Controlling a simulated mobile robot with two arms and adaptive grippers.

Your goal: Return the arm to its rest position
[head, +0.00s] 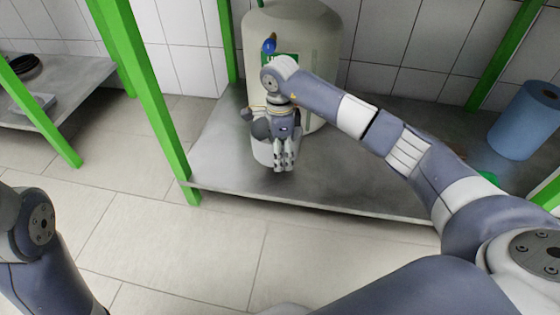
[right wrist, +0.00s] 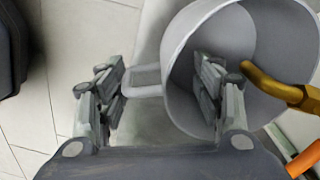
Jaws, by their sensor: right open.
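My right arm reaches in from the right of the head view to the steel shelf. My right gripper (head: 284,166) points down there, in front of a pale grey mug-like container (head: 262,152). In the right wrist view the right gripper (right wrist: 162,84) is open, its fingers spread on either side of the container's handle (right wrist: 144,80). The right finger overlaps the opening of the container (right wrist: 180,45); I cannot tell whether it is inside. The container seems to stand on the shelf. My left arm shows at the left edge of the head view; its gripper is out of view.
A large beige tank (head: 312,30) stands behind the gripper, with a blue-handled valve (head: 269,45). A brass tap (right wrist: 270,88) overhangs the container. Green posts (head: 150,100) frame the shelf (head: 345,185). A blue roll (head: 522,120) stands right. Floor in front is clear.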

